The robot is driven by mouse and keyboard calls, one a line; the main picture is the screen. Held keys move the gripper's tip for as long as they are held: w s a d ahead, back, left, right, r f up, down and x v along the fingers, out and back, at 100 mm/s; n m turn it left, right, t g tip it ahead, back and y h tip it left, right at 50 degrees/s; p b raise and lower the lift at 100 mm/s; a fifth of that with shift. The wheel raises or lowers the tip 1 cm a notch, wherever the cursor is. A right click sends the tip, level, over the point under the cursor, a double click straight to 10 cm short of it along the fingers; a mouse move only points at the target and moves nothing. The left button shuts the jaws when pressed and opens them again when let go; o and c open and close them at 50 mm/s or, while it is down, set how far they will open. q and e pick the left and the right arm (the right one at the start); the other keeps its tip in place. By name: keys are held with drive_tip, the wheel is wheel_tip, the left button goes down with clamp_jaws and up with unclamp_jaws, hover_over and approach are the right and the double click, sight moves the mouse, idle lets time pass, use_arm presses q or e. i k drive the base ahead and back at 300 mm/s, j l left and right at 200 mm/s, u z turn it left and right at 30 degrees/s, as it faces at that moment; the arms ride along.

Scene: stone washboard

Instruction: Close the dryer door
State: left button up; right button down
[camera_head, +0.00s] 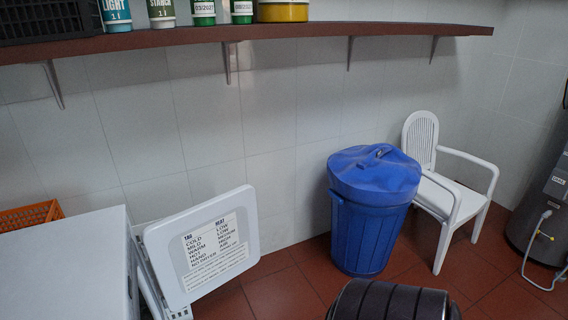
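The white dryer (62,268) stands at the lower left, with its flat top and part of its right-hand side in view. Its white door (203,290) stands open, swung out to the right of the body. The door carries a printed label (215,250) listing heat settings, and this labelled face is turned towards me. A gap shows between the door and the dryer body, with a white slotted strip (150,280) there. The lower part of the dryer is cut off by the frame. Neither of my grippers is in view.
A blue lidded bin (368,235) and a white armchair (440,205) stand by the tiled wall. A dark ribbed object at the bottom edge is cut off; I cannot tell what it is. Red floor shows between door and bin. A brown shelf (290,32) holds containers above.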

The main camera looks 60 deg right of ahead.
sight(191, 252)
drive_tip(key=k+l+z, duration=0.1)
drive_tip(key=l, duration=0.55)
drive_tip(key=k+l+z, duration=0.1)
drive_tip(key=l, duration=0.5)
